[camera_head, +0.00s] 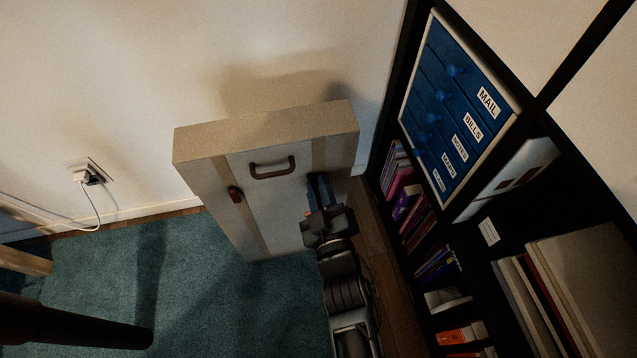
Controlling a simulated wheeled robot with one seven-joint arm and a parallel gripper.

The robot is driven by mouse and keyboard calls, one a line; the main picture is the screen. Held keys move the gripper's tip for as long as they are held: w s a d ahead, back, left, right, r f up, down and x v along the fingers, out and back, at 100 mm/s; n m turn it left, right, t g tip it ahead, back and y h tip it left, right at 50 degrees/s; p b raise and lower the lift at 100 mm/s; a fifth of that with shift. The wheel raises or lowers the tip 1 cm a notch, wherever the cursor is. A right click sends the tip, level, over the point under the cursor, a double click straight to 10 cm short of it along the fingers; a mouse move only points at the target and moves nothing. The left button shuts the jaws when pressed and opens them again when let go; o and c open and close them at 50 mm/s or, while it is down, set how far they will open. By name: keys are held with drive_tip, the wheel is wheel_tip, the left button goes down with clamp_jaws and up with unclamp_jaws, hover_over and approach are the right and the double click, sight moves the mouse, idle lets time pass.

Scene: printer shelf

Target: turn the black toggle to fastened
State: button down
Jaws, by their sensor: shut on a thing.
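A pale case (265,117) stands upright against the wall, with a brown handle (273,167) on its front near the top. A small dark brown toggle (235,194) sits on the front, left of the handle. My gripper (319,184) reaches the front of the case right of the handle. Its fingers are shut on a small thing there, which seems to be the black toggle. The fingers hide most of it, so I cannot tell how it is turned.
A dark shelf unit with blue drawers (452,108), books (410,205) and binders stands close on the right of my arm. A wall socket with a white plug (82,176) is at the left. Teal carpet (190,270) lies open left of the case.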

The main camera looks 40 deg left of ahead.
drive_tip(key=shift+w+d+m+p, duration=0.1)
drive_tip(key=shift+m+p, duration=0.8)
drive_tip(key=shift+m, duration=0.7)
drive_tip(key=shift+w+d+m+p, duration=0.1)
drive_tip(key=shift+m+p, duration=0.75)
drive_tip(key=shift+m, duration=0.75)
drive_tip(key=c, duration=1.1)
unclamp_jaws()
drive_tip(key=shift+r, duration=0.1)
drive_tip(key=shift+p+v, duration=1.5)
drive_tip(key=shift+v, duration=2.35)
